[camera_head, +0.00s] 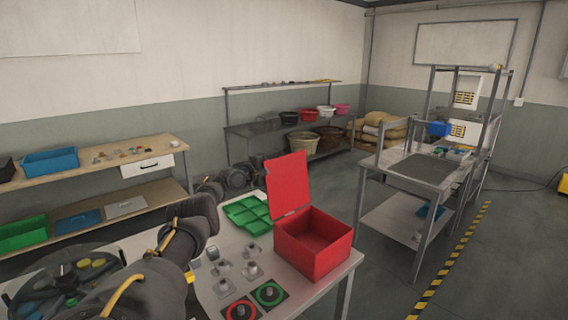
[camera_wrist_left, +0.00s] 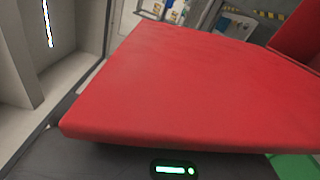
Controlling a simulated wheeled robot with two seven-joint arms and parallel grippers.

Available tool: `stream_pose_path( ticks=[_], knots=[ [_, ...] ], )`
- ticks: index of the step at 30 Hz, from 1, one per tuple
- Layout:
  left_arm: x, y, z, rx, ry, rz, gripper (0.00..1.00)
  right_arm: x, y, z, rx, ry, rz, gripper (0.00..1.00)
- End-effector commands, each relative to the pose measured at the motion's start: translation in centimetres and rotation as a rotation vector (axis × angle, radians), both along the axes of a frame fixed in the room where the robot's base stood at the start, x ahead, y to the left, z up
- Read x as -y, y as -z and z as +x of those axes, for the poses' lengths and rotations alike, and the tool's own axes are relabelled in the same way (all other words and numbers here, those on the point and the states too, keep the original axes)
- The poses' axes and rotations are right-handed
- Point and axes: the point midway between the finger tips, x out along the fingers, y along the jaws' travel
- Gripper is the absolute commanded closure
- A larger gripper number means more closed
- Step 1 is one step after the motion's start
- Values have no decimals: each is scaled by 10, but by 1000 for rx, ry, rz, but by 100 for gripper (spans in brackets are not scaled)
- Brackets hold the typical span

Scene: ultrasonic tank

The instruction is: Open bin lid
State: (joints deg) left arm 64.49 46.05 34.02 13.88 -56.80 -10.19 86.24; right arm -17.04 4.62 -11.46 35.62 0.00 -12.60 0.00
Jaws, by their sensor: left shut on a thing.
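A red bin (camera_head: 313,245) stands at the right end of the near table. Its red lid (camera_head: 288,184) is raised, standing nearly upright along the bin's left side. The inside of the bin shows from above. My left arm reaches from the lower left to behind the lid, and my left gripper (camera_head: 258,178) is at the lid's left edge, shut on it. In the left wrist view the lid (camera_wrist_left: 190,90) fills the middle, right in front of the gripper body, and hides the fingertips. Part of the bin (camera_wrist_left: 298,35) shows at the upper right. My right gripper is not in view.
A green divided tray (camera_head: 247,214) lies left of the bin. Several small metal parts and a red and a green ring marker (camera_head: 268,293) lie in front of it. A round dark tray (camera_head: 65,285) is at the lower left.

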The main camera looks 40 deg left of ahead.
Motion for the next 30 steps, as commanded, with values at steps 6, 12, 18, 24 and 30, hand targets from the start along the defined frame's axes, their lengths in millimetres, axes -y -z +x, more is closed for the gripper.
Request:
stream_pose_path(
  ticks=[6,12,18,24,30],
  knots=[
    [-3,0,-4,2,-2,1,100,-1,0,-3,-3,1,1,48],
    [-5,1,-6,0,-5,1,80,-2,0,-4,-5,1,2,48],
    [-5,0,-6,1,-6,0,68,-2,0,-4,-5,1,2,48],
    [-5,0,-6,1,-5,1,68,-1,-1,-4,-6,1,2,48],
    [-6,-2,-16,0,-6,2,68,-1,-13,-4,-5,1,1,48]
  ],
)
